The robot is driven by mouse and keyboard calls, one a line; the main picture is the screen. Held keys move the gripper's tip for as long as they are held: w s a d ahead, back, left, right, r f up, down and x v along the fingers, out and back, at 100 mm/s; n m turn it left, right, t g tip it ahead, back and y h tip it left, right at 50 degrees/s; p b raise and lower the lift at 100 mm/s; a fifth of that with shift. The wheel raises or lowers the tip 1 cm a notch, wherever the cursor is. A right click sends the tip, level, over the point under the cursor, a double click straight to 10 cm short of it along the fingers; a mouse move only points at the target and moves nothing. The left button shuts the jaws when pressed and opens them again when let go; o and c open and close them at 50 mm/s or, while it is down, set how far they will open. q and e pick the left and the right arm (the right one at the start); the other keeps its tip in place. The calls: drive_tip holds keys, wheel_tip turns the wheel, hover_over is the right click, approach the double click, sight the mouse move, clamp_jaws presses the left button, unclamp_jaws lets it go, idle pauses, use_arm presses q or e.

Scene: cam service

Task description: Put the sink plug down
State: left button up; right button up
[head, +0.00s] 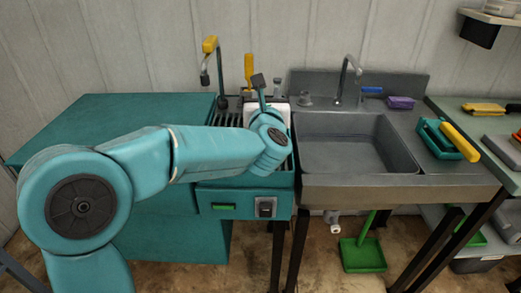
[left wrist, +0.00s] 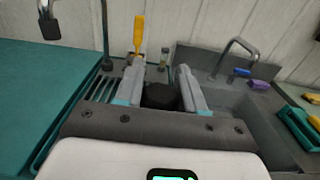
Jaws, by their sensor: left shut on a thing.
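My left gripper (left wrist: 160,84) is shut on a black rounded thing, which looks like the sink plug (left wrist: 160,97), between its two grey fingers in the left wrist view. The plug's lower part is hidden by my gripper body. In the head view my left arm reaches over the slatted teal unit left of the sink, and my wrist hides the fingers and the plug. The grey sink (head: 345,145) is to the right, its basin looking empty. I cannot tell whether the plug touches a surface. My right gripper is not in view.
A tap (head: 345,75) stands behind the basin, with a blue-handled item (head: 371,90) and a purple block (head: 400,103) beside it. A yellow-handled tool (head: 249,68) and a hanging yellow-topped sprayer (head: 209,48) stand behind my gripper. A teal tray (head: 432,140) sits on the right. The teal top (head: 110,120) at left is clear.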

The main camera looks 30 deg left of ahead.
use_arm(q)
drive_tip(key=f, duration=1.2)
drive_tip(key=shift+w+f, duration=0.25)
drive_tip(key=shift+w, duration=0.05)
wheel_tip(320, 180, down, 4)
drive_tip(key=shift+s+r, duration=0.15)
drive_tip(key=shift+r, duration=0.1)
drive_tip(key=shift+f, duration=0.2)
drive_tip(key=shift+r, duration=0.1)
drive_tip(key=shift+b, duration=0.6)
drive_tip(key=o, duration=1)
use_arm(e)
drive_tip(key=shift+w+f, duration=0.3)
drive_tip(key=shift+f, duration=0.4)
